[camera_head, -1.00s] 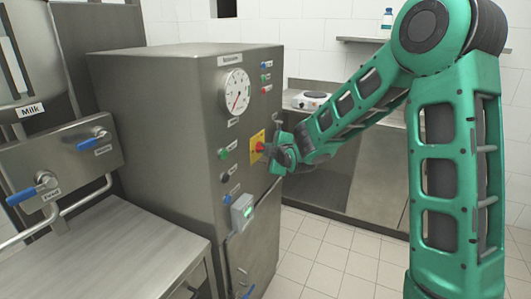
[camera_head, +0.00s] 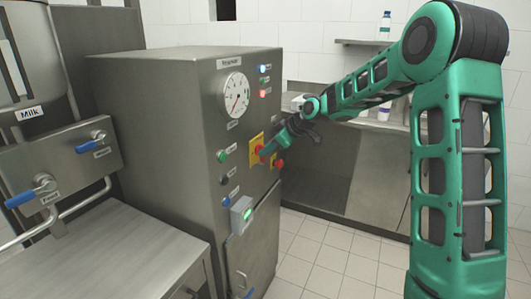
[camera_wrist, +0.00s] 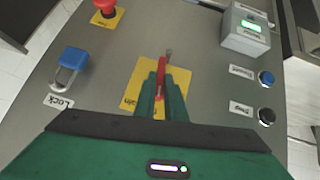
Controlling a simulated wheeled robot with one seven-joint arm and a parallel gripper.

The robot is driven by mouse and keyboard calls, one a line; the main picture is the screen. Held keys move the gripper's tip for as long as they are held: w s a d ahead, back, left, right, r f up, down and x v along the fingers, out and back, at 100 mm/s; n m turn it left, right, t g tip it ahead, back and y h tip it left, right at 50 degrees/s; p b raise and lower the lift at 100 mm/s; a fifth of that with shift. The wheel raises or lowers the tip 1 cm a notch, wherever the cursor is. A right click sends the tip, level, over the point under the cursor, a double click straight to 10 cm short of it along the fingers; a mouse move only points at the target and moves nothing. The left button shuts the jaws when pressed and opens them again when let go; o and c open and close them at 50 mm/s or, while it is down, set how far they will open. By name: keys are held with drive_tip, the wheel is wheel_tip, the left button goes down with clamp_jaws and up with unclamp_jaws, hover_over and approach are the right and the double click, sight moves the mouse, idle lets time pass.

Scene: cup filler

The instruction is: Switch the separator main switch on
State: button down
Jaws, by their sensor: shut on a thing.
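The separator (camera_head: 150,120) is a tall steel cabinet left of centre in the head view. Its main switch is a red handle on a yellow plate (camera_head: 254,142) on the front. In the wrist view the red handle (camera_wrist: 168,60) stands out from the yellow plate (camera_wrist: 130,92). My gripper (camera_wrist: 162,84) is shut on the handle, with its green fingers on both sides. In the head view my gripper (camera_head: 265,154) is at the plate and partly covers the switch. The blue and red lamps (camera_head: 263,93) above glow.
A red push button (camera_head: 279,163) sits close beside the switch. A blue padlock (camera_wrist: 75,57) and a grey box with a green light (camera_wrist: 246,30) are on the same panel. A steel table (camera_head: 120,245) stands at the left. The tiled floor at right is partly free.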

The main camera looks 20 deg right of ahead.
drive_tip(key=shift+w+r+m+g+y, duration=0.3)
drive_tip(key=shift+m+g+y, duration=0.1)
drive_tip(key=shift+g+y, duration=0.15)
idle(0.4)
drive_tip(key=c, duration=1.9)
unclamp_jaws()
drive_tip(key=shift+o, duration=0.4)
drive_tip(key=shift+f, duration=0.1)
drive_tip(key=shift+s, duration=0.1)
drive_tip(key=v, duration=1)
drive_tip(key=shift+d+r, duration=0.25)
